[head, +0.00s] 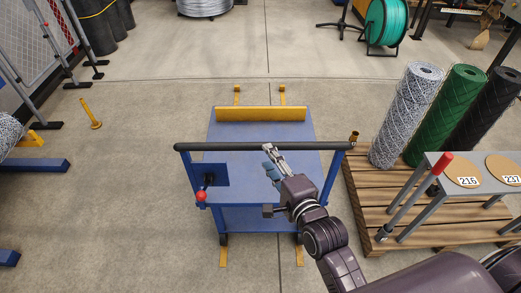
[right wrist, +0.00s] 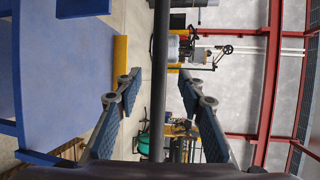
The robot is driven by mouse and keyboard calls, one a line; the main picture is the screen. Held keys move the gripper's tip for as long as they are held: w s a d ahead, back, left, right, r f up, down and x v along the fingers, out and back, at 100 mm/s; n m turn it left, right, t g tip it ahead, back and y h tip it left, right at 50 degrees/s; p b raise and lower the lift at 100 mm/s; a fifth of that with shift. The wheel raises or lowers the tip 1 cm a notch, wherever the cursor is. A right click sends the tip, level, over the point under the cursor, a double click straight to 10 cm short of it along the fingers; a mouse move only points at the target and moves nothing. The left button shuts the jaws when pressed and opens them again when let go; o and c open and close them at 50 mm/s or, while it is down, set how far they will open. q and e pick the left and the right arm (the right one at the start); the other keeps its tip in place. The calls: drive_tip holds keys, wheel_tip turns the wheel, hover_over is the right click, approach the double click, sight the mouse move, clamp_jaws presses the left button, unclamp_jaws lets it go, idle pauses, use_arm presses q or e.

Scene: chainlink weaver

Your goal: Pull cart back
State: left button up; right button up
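The blue cart (head: 228,132) stands on the concrete floor in the middle of the head view, with a yellow bar (head: 261,114) across its far end. Its dark handle bar (head: 220,147) runs across the near end on blue posts. My right gripper (head: 271,161) is at the middle of the handle bar. In the right wrist view, its fingers (right wrist: 160,84) are spread apart, one on each side of the handle bar (right wrist: 160,45), with gaps visible on both sides. My left gripper is not in view.
A red-knobbed lever (head: 201,196) is at the cart's left. A wooden pallet (head: 365,205) with mesh rolls (head: 407,115) stands close on the right, with a grey bench (head: 455,160) over it. Yellow strips (head: 223,256) lie at the cart's near end.

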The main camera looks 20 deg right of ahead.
sight(260, 147)
drive_tip(key=shift+p+x, duration=0.55)
drive_tip(key=shift+x, duration=3)
drive_tip(key=shift+c, duration=0.7)
clamp_jaws()
